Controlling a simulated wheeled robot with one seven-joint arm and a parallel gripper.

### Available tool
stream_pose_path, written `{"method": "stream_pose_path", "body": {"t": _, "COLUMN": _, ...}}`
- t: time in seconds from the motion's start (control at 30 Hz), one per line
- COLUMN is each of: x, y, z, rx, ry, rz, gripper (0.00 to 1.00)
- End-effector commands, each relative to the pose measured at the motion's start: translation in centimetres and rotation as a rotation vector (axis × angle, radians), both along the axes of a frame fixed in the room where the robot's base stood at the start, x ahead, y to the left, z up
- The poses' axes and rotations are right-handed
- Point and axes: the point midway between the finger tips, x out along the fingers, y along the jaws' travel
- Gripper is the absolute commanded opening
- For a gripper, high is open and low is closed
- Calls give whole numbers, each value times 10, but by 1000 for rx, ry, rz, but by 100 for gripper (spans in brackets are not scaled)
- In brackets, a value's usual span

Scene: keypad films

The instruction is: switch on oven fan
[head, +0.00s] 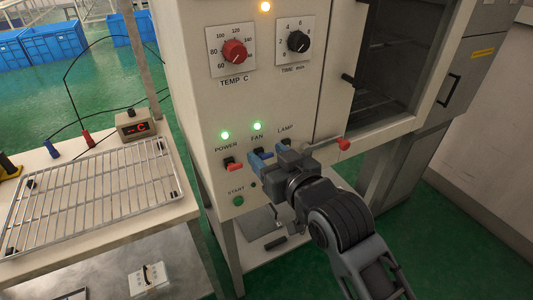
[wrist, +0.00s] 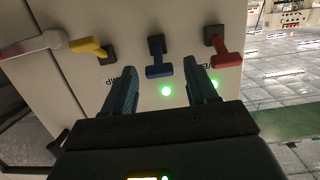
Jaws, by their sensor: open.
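The fan switch is a blue lever (wrist: 158,70) on a dark mount, in the middle of a row of levers in the wrist view. The green light above the FAN label (head: 257,126) is lit. My gripper (wrist: 162,76) is open, with one finger on each side of the blue lever in the picture; I cannot tell whether they touch it. In the head view my gripper (head: 264,160) is in front of the panel below the FAN label and hides much of the fan and lamp switches.
The red power lever (head: 233,165) is at the left, its green light (head: 224,135) lit. A yellow lever (wrist: 90,48) is on the other side of the blue one. A red-tipped handle (head: 343,144) juts out to the right. A wire rack (head: 95,190) lies on the left table.

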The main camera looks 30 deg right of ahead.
Motion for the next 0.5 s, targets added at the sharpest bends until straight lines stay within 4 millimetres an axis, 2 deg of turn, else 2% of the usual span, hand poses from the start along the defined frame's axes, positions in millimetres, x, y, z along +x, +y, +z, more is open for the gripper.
{"method": "stream_pose_path", "body": {"t": 0.23, "x": -41, "y": 0, "z": 7, "rx": 0, "ry": 0, "rz": 0, "gripper": 57}}
{"method": "stream_pose_path", "body": {"t": 0.5, "x": -59, "y": 0, "z": 12, "rx": 0, "ry": -2, "rz": 0, "gripper": 57}}
